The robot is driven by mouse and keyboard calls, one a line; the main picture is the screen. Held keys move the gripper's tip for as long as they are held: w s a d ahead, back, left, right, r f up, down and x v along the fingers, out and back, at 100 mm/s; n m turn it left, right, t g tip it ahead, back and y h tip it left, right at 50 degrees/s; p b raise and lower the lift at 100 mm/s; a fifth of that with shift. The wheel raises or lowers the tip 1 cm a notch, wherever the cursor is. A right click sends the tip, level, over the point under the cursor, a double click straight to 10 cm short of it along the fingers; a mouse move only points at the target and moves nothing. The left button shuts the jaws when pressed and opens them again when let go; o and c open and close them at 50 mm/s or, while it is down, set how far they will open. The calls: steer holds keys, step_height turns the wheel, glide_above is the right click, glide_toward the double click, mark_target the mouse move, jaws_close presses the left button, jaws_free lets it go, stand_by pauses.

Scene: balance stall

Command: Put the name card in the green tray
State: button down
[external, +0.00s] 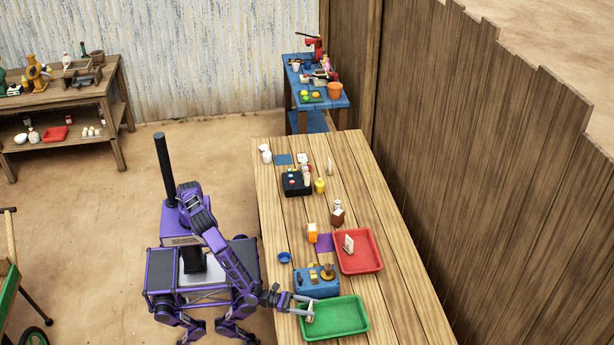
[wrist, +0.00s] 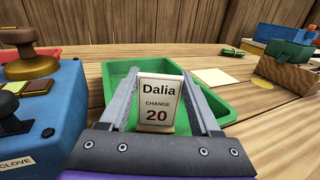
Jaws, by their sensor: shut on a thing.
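The name card (wrist: 158,105) is a small white upright card reading "Dalia CHANGE 20" in the wrist view. My gripper (wrist: 158,118) is shut on it, with one grey finger on each side. The green tray (wrist: 215,100) lies behind and around the card in the wrist view. In the external view my gripper (external: 302,306) is over the left end of the green tray (external: 350,330), with the card (external: 309,314) between its fingers. I cannot tell whether the card touches the tray floor.
A blue box (external: 316,284) with stamp-like knobs stands just behind the tray. A small blue bowl (external: 284,257) is near the left table edge.

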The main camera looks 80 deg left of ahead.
steer(key=shift+f, duration=0.35)
steer(key=shift+f, duration=0.1)
steer(key=shift+c, duration=0.5)
jaws_free()
steer(key=v, duration=1.2)
steer(key=shift+p, duration=0.35)
steer(key=shift+w, duration=0.1)
